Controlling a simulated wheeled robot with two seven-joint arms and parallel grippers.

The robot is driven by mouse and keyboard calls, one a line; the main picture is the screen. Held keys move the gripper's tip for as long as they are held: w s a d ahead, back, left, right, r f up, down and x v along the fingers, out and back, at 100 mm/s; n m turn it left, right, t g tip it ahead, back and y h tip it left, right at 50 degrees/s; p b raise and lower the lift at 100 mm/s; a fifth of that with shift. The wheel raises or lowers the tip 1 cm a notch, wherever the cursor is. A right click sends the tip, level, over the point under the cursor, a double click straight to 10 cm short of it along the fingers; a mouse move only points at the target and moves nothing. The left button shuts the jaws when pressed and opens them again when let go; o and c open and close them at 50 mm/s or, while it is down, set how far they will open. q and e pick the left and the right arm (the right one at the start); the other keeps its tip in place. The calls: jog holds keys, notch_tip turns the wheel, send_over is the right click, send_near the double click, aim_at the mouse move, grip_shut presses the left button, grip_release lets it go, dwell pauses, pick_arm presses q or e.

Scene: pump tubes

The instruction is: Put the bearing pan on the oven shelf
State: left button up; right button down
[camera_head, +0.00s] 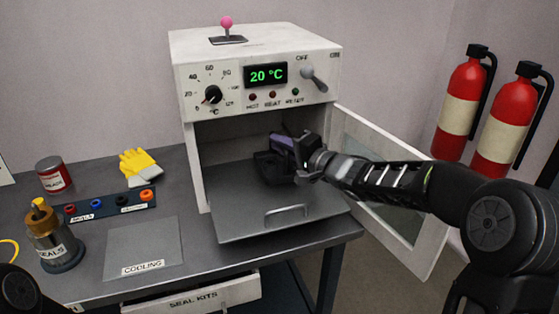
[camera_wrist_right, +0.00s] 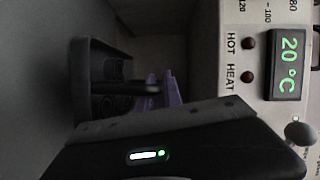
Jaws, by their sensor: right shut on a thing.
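The bearing pan (camera_head: 266,170) is a dark tray inside the open oven (camera_head: 256,62), over the rear part of the grey shelf (camera_head: 242,204). Whether it touches the shelf cannot be told. In the right wrist view the pan (camera_wrist_right: 98,82) shows its round wells and a dark handle reaching toward my fingers. My right gripper (camera_head: 290,150), with purple fingers, reaches into the oven from the right and is shut on the pan. The fingers also show in the right wrist view (camera_wrist_right: 162,92). My left gripper is out of view.
The oven door (camera_head: 385,190) stands open at the right, beside my right arm. The shelf is pulled out, its handle (camera_head: 286,214) at the front. The cooling mat (camera_head: 143,247), seals jar (camera_head: 55,240) and yellow gloves (camera_head: 140,166) are on the left. An open drawer (camera_head: 193,296) sits below.

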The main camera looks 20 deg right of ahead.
aim_at(280, 168)
jog(key=shift+r, duration=0.1)
notch_tip(280, 168, down, 4)
jog(key=shift+f+b, duration=0.15)
jog(key=shift+b, duration=0.65)
jog(key=shift+w+f, duration=0.2)
jog(key=shift+f, duration=0.15)
jog(key=c, duration=1.5)
grip_release()
jog(key=shift+f, duration=0.1)
